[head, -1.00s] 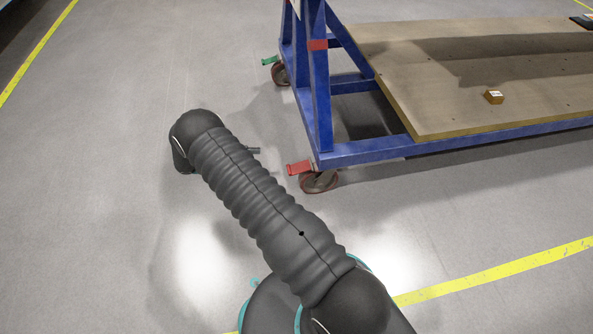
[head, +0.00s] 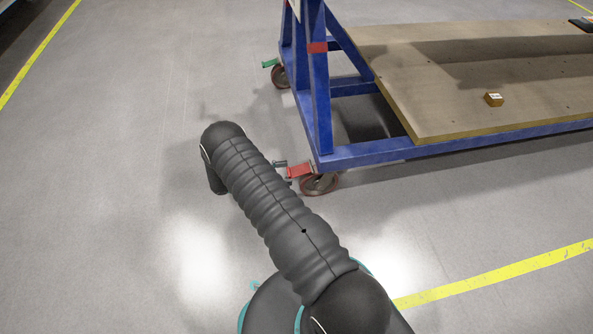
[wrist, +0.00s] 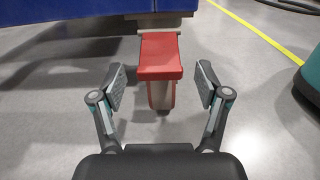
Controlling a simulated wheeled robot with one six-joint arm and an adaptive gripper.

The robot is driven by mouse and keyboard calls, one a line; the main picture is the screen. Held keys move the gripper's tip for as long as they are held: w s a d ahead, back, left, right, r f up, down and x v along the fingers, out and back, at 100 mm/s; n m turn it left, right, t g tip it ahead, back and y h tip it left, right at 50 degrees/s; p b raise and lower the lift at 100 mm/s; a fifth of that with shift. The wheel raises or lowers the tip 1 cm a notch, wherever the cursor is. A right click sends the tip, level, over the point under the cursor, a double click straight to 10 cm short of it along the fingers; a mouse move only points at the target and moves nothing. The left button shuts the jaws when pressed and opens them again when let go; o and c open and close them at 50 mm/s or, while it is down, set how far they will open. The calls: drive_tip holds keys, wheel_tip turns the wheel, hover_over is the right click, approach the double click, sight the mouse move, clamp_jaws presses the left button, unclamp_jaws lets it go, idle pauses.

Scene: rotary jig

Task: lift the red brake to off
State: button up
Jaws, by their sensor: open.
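The red brake (head: 300,171) is a small flat pedal above the near caster of the blue jig frame. In the wrist view the red brake (wrist: 161,58) is centred just ahead of my gripper, with its front face toward me. My gripper (wrist: 161,88) is open, one finger on each side of the brake's line, with gaps left and right. I cannot tell whether the fingertips overlap the pedal in depth. In the head view my gripper's tips (head: 284,172) show small at the brake's left side. The caster wheel (head: 320,184) sits below the pedal.
The blue frame (head: 365,153) carries a wooden deck (head: 440,100) with a small block (head: 494,99) on it. A green brake pedal (head: 270,63) is on the far caster. Open grey floor lies left and in front. A yellow floor line (head: 500,273) runs at the right.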

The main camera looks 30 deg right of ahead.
sight(291, 172)
drive_tip(key=shift+x, duration=2.15)
clamp_jaws()
